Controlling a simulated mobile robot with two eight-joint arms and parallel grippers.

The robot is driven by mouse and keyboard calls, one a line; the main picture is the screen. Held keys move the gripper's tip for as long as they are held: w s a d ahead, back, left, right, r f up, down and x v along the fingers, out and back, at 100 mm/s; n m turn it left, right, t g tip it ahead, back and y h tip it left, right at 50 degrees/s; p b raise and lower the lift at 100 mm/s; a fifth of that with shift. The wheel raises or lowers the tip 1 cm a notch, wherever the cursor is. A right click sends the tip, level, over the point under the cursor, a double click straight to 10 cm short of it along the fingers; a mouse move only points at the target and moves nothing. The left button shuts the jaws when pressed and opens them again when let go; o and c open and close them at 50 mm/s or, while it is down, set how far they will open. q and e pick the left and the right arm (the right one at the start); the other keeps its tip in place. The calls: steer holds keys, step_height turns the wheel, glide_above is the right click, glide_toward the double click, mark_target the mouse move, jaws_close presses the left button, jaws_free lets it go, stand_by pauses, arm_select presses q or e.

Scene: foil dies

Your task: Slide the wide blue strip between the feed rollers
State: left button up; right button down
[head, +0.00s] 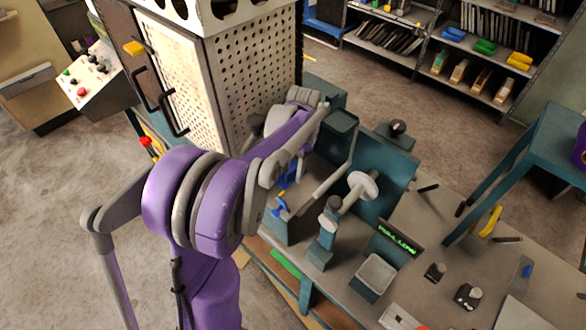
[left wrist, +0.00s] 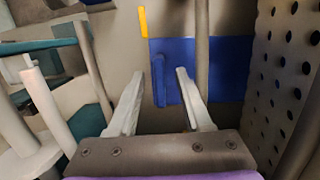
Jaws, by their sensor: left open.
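A wide blue piece (left wrist: 226,75) lies ahead of and to the right of my left gripper (left wrist: 160,75) in the left wrist view; it appears to be the wide blue strip. A grey bar (left wrist: 202,35) crosses in front of it. The left gripper is open, with nothing visibly gripped; I cannot tell whether a finger touches the blue piece. In the head view, a blue piece (head: 288,178) shows partly behind my left arm. A grey cylinder (head: 332,180) slants across the teal machine; I cannot tell whether it is a feed roller. My right gripper is out of view.
A perforated cabinet (head: 255,85) stands close beside the left arm, its holed wall (left wrist: 285,85) at the wrist view's right. The teal machine (head: 385,180) has projecting handles. A narrow yellow piece (left wrist: 143,22) is near the blue piece.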

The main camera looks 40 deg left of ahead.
arm_select(q)
steer(key=shift+r, duration=0.1)
step_height(320, 180, up, 11)
steer(key=w, duration=0.1)
steer(key=shift+w+f, duration=0.2)
steer(key=shift+w, duration=0.1)
